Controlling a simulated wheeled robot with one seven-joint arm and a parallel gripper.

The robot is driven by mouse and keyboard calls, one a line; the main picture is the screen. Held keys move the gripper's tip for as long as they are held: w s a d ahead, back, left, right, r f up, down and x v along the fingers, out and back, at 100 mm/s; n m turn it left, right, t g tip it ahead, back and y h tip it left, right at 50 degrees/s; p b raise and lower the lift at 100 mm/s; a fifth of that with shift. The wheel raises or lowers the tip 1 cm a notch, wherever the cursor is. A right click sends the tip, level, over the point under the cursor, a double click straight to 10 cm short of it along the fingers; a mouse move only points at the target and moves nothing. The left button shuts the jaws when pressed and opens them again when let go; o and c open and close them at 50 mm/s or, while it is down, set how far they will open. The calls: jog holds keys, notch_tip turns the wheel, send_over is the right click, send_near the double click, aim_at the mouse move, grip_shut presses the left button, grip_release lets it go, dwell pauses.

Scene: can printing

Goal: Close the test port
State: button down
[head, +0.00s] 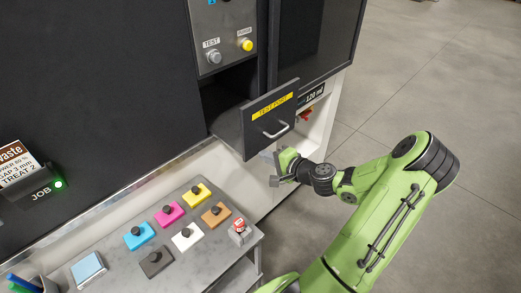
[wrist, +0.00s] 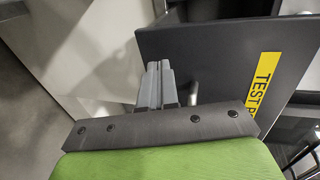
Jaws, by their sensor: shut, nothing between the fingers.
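The test port (head: 264,118) is a dark drawer-like box with a yellow "TEST PORT" label and a silver bar handle (head: 276,132). It stands pulled out from the dark machine front, with an opening above and behind it. In the wrist view its dark front panel (wrist: 212,58) fills the upper right, with the label at the right edge. My gripper (head: 275,168) is just below the front panel's lower edge in the head view. In the wrist view its grey fingers (wrist: 158,85) are together and empty, close to the panel. Whether they touch it I cannot tell. Part of the handle shows behind the fingers.
A control panel above carries a TEST button (head: 214,57) and a yellow PURGE button (head: 247,45). A grey table (head: 212,249) with several coloured blocks and a small red-topped jar (head: 239,231) stands at the lower left. The floor on the right is clear.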

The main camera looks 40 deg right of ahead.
aim_at(224, 133)
jog(key=w, duration=0.3)
jog(key=shift+w+a+r, duration=0.1)
jog(key=w, duration=0.6)
jog(key=w+a, duration=0.1)
jog(key=w, duration=1.1)
jog(key=shift+a, duration=0.35)
jog(key=shift+w+r, duration=0.15)
